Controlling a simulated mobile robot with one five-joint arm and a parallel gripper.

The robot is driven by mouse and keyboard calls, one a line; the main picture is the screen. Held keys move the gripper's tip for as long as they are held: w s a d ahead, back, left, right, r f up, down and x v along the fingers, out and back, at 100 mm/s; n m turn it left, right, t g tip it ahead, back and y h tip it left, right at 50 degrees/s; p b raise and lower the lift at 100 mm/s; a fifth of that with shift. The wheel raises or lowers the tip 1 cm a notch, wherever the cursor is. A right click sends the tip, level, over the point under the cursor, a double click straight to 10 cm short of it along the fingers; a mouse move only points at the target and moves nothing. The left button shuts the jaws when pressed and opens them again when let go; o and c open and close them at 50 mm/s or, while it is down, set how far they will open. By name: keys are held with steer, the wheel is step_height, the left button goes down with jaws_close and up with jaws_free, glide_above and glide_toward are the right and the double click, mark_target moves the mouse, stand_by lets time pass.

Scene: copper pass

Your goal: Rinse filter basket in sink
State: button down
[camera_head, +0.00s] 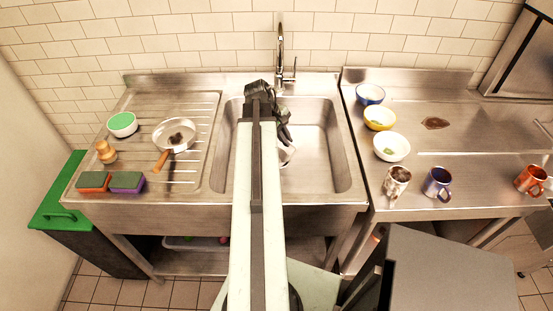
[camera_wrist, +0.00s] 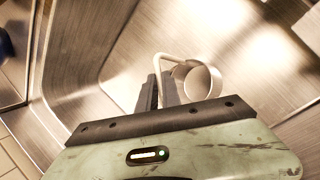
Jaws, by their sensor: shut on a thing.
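The filter basket (camera_wrist: 206,84) shows in the wrist view as a pale round cup with a bent handle. My gripper (camera_wrist: 160,90) is shut on this handle, and the cup hangs to the right of the fingers. In the head view my gripper (camera_head: 284,136) is over the sink basin (camera_head: 318,160), and part of the basket (camera_head: 287,156) shows beside my arm. Whether it touches the basin floor, I cannot tell. The tall faucet (camera_head: 281,50) stands behind the basin. My arm covers the left middle of the basin.
On the left drainboard are a pan (camera_head: 174,136), a green-topped bowl (camera_head: 122,124), a brown wooden item (camera_head: 105,152) and two sponges (camera_head: 94,181). On the right counter are bowls (camera_head: 391,148), several mugs (camera_head: 438,182) and a brown spill (camera_head: 435,123). The basin's right side is clear.

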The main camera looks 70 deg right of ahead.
step_height(320, 180, up, 22)
steer(key=p, duration=2.1)
steer(key=shift+r+p, duration=0.15)
steer(key=shift+p, duration=0.15)
stand_by(1.3)
step_height(320, 180, up, 4)
steer(key=p, duration=0.4)
